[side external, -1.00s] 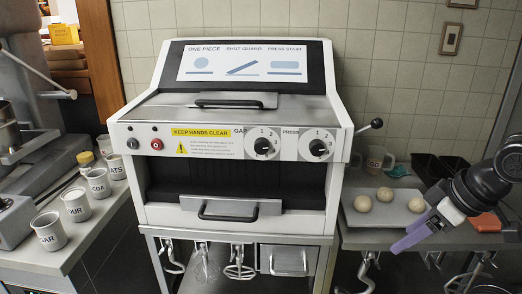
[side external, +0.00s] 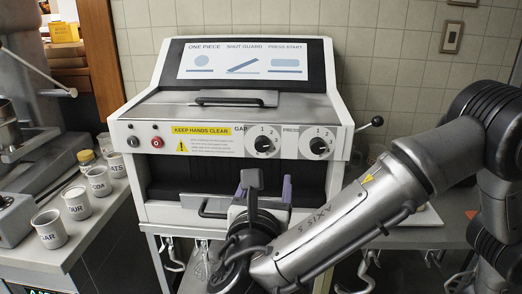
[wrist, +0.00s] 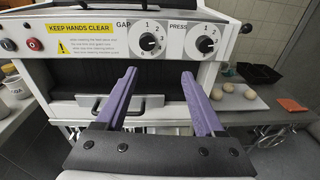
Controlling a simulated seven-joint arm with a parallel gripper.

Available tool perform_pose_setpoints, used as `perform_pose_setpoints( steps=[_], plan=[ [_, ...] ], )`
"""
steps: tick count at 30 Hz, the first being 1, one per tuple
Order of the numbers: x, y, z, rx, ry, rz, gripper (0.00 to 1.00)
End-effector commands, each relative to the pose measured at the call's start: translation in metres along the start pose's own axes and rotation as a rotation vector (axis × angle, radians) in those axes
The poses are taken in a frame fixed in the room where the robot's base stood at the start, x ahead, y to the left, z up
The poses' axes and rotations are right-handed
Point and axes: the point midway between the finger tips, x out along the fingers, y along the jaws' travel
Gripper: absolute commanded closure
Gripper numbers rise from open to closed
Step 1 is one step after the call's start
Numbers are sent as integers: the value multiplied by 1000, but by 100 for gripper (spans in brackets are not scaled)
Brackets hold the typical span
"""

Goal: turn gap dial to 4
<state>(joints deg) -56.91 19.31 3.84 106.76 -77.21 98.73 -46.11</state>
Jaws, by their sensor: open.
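The gap dial (side external: 264,144) is a white disc with a black knob on the front panel of a white machine, under the label GAP. It also shows in the wrist view (wrist: 150,43), with numbers around its rim; I cannot tell surely which number its pointer marks. My gripper (side external: 268,185) is open and empty, in front of the machine and below the dial. In the wrist view its two purple fingers (wrist: 158,74) point toward the machine, spread apart, with the dial above and between their tips. Nothing touches the dial.
A similar press dial (side external: 319,146) sits just right of the gap dial. A red button (side external: 156,142) and a yellow warning label (side external: 201,131) are to the left. A black handle (wrist: 140,108) lies below, behind the fingers. Dough balls (wrist: 227,87) lie on the right counter.

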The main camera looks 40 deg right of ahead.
Motion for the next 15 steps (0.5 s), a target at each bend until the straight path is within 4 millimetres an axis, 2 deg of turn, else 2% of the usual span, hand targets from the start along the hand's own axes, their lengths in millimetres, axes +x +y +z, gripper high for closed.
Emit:
perform_pose_setpoints(
  steps=[1,3,6,11,15],
  plan=[
    [-10,9,-1,-22,-31,27,29],
    [-17,16,0,-41,-60,48,29],
    [-16,20,1,-48,-74,56,29],
    [4,20,2,-47,-72,52,29],
    [32,20,4,-46,-72,50,29]
  ],
)
